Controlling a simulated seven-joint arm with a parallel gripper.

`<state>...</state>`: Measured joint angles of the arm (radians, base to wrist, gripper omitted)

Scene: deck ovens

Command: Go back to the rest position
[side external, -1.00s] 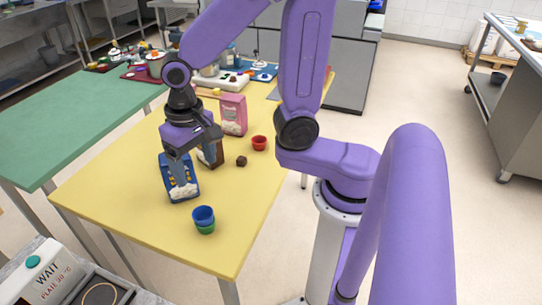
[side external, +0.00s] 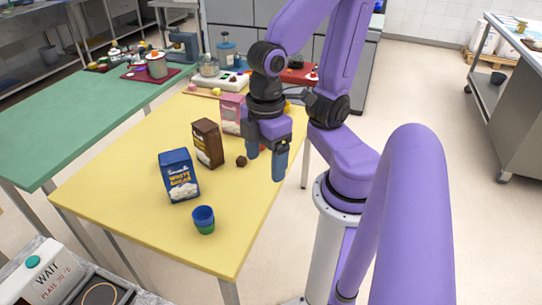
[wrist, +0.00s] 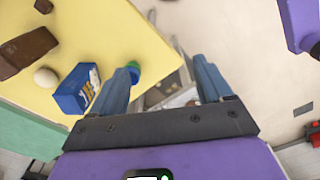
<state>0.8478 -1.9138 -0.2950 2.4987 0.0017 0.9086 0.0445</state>
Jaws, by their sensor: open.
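My gripper (side external: 266,163) is open and empty, pointing down above the right edge of the yellow table (side external: 120,193). In the wrist view its two blue fingers (wrist: 165,85) are spread apart with nothing between them. The blue sugar box (side external: 179,176) stands on the table to the left of my gripper. It also shows in the wrist view (wrist: 76,90). A brown box (side external: 208,144) and a pink box (side external: 231,114) stand behind it. The red cup is mostly hidden behind my gripper.
Stacked blue and green cups (side external: 204,219) stand near the table's front corner. A small brown cube (side external: 241,161) lies beside my gripper. A green table (side external: 70,125) adjoins on the left. Pots and a white board (side external: 222,80) crowd the far end. Open floor lies to the right.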

